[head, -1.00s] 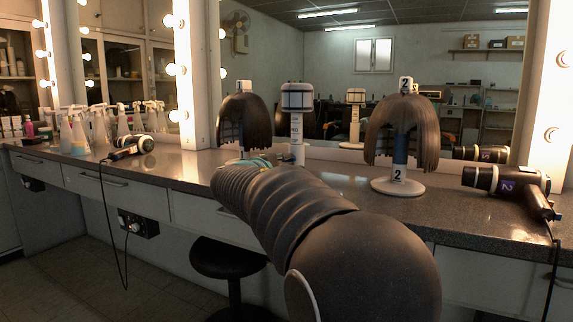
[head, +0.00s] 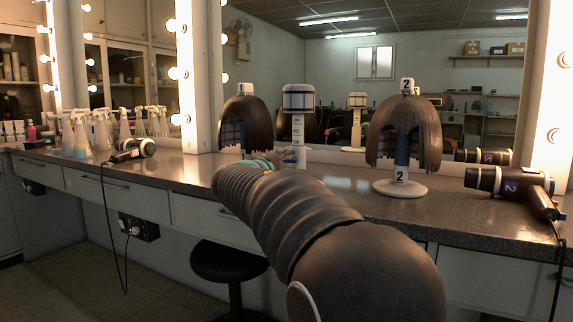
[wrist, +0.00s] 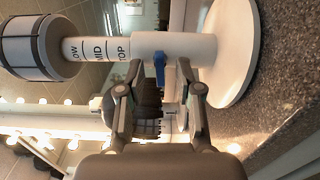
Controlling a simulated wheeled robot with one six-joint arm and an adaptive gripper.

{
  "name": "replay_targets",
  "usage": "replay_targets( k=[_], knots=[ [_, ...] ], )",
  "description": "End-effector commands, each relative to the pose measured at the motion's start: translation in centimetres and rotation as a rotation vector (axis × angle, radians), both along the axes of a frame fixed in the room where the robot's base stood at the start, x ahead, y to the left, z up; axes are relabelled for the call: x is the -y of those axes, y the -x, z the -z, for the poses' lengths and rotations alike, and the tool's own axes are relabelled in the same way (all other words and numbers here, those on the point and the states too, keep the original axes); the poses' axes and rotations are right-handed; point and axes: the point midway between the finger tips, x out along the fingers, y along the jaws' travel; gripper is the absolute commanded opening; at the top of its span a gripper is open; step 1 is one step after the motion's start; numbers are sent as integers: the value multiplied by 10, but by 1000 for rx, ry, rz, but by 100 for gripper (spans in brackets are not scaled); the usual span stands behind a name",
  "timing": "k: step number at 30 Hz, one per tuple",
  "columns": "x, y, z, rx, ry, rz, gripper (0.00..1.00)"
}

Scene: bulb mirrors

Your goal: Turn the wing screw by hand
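The blue wing screw (wrist: 160,68) sticks out from the white collar of a stand (wrist: 200,48) in the wrist view, where the stand appears on its side. The post carries the marks LOW, MID and TOP. My gripper (wrist: 159,65) is open, with one fingertip on either side of the wing screw and a visible gap to each. In the head view the stand's post (head: 299,130) rises behind my arm, topped by a white and dark banded block (head: 298,98).
Brown wigs on stands flank this stand, one at left (head: 245,125) and one marked 2 at right (head: 403,135). A hair dryer (head: 510,185) lies at right, another (head: 135,148) at left beside several spray bottles (head: 100,132). A mirror stands behind the counter (head: 450,215).

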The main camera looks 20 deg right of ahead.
Motion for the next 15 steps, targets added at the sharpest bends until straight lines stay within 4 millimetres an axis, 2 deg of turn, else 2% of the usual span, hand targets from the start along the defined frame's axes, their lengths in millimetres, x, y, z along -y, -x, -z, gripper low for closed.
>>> replay_targets(
  k=[15],
  knots=[
    [-30, 22, 1, 1, 0, -2, 35]
  ],
)
